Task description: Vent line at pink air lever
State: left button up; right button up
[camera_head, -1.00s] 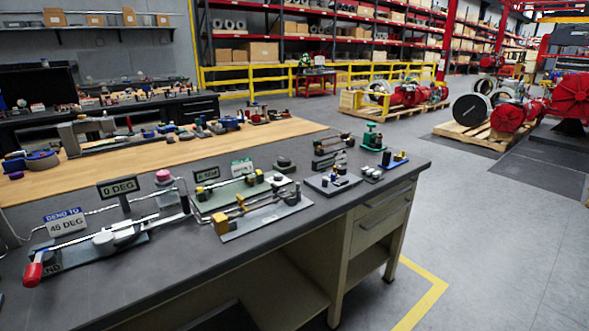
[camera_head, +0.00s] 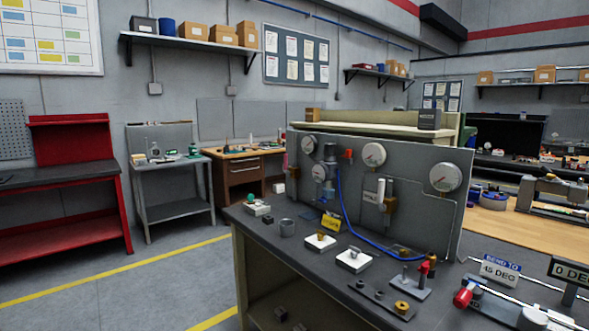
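No lever that I can clearly call pink shows in the head view. A grey upright panel (camera_head: 420,222) stands on the dark workbench and carries several round gauges, such as a white-faced gauge (camera_head: 374,155). A small red handle (camera_head: 347,154) sits near the top of the panel, beside a grey regulator-like fitting (camera_head: 327,173). A blue air hose (camera_head: 345,212) runs down the panel from near it and curves along its foot to the right. A yellow tag (camera_head: 331,222) hangs low on the panel. Neither of my grippers is in view.
The dark bench (camera_head: 285,250) holds small blocks and fittings in front of the panel. A red-handled bending tool (camera_head: 467,295) and a 45 DEG sign (camera_head: 499,268) are at the lower right. A grey side table (camera_head: 175,165) and red bench (camera_head: 75,180) stand left. Floor is open at lower left.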

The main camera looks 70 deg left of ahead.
aim_at(285, 156)
jog(key=u, duration=2.3)
jog(key=i+j, duration=0.1)
jog(key=i+z, duration=0.05)
